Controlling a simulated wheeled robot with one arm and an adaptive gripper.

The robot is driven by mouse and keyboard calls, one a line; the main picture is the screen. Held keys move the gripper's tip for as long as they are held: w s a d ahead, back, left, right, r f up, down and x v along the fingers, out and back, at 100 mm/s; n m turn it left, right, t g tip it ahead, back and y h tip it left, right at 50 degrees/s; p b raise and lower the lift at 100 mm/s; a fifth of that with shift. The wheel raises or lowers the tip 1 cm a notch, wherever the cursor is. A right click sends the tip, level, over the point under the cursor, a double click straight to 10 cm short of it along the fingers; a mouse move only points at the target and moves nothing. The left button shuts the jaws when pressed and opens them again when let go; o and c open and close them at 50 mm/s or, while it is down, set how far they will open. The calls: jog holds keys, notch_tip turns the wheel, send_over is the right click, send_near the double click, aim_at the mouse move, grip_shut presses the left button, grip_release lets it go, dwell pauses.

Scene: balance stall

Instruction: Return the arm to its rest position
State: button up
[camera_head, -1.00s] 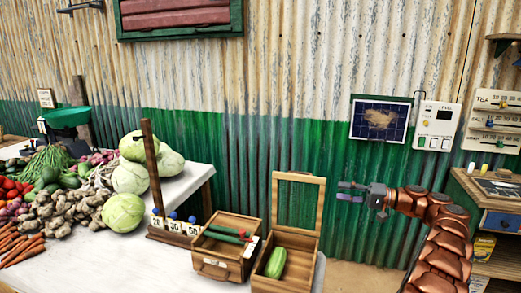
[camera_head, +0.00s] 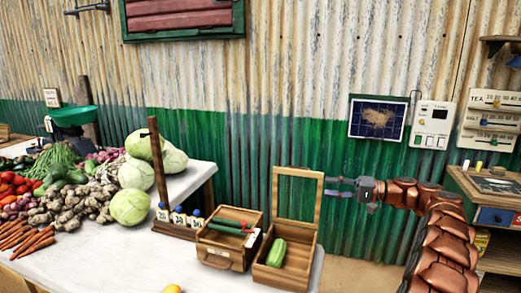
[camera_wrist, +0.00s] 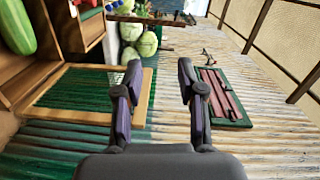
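My gripper (camera_head: 332,187) is at the end of my copper-coloured arm, raised at the right of the head view, just right of the upright lid of a wooden box. In the wrist view its two dark fingers (camera_wrist: 158,82) stand apart with nothing between them. The gripper is empty and touches nothing that I can make out.
The wooden box (camera_head: 262,275) with a raised frame lid (camera_head: 318,205) holds a green vegetable (camera_head: 276,253). Beside it stands another wooden box (camera_head: 222,259). The white table (camera_head: 110,270) carries vegetables at left. A shelf unit (camera_head: 505,262) stands at right.

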jog(key=s+a+r+g+h, duration=0.2)
jog(key=s+a+r+g, duration=0.2)
jog(key=s+a, duration=0.9)
jog(key=s+a+f+n+g+h+p, duration=0.15)
jog(key=s+a+h, duration=0.35)
jog(key=s, duration=0.8)
jog(key=s+d+f+h, duration=0.3)
jog(key=s+d, duration=0.1)
jog(key=s, duration=0.6)
jog(key=s+d+f+h, duration=0.3)
jog(key=s+d+f, duration=0.1)
jog(key=s, duration=0.5)
jog(key=s+d+f+h, duration=0.4)
jog(key=s+d, duration=0.1)
jog(key=s, duration=0.5)
jog(key=shift+s+d+g+p, duration=0.25)
jog(key=shift+s+g+p, duration=0.1)
jog(key=shift+g, duration=0.1)
